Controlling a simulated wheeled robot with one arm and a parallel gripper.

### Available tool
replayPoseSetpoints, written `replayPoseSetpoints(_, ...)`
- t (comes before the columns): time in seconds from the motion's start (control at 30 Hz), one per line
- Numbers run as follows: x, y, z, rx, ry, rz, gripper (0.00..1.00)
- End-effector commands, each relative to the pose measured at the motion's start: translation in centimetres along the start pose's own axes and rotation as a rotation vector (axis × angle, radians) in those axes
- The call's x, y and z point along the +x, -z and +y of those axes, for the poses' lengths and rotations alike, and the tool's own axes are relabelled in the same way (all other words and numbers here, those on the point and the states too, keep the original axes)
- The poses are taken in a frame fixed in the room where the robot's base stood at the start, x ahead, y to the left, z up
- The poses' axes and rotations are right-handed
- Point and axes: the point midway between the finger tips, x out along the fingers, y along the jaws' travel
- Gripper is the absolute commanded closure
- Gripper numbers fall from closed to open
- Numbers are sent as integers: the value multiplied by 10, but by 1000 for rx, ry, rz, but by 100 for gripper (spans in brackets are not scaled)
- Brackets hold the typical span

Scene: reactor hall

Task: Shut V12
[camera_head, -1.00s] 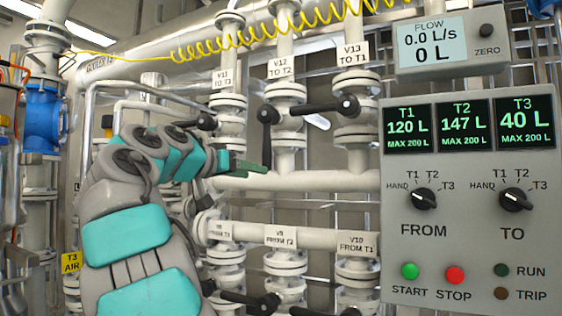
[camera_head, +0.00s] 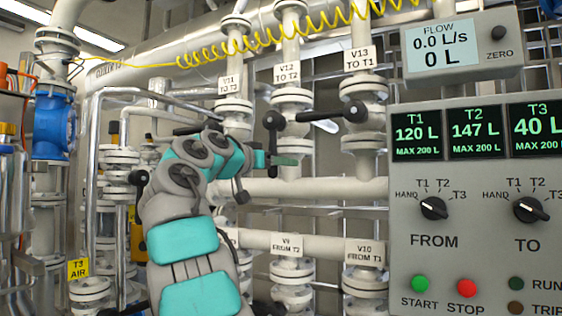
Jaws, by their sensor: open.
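The V12 valve (camera_head: 292,98) carries the label V12 TO T2 (camera_head: 287,73) and stands on the middle upright pipe. Its black handle (camera_head: 272,128) shows at the left of the valve body, its lever appearing to point down along the pipe. Nothing is seen held.
V13's black lever (camera_head: 322,115) points left towards V12's pipe. V11's label (camera_head: 230,83) hangs to the left, with a dark lever behind my arm. A horizontal pipe (camera_head: 330,190) runs below. The control panel (camera_head: 470,270) stands at the right.

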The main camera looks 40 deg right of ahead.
Motion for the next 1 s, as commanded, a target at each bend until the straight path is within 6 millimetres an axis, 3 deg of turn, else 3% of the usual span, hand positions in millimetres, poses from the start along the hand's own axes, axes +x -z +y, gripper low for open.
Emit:
replayPoseSetpoints(0.27, 3, 0, 0, 0, 0, 0, 43)
replayPoseSetpoints(0.77, 2, 0, 1, 0, 0, 0, 99)
replayPoseSetpoints(1.0, 2, 0, 1, 0, -1, 0, 100)
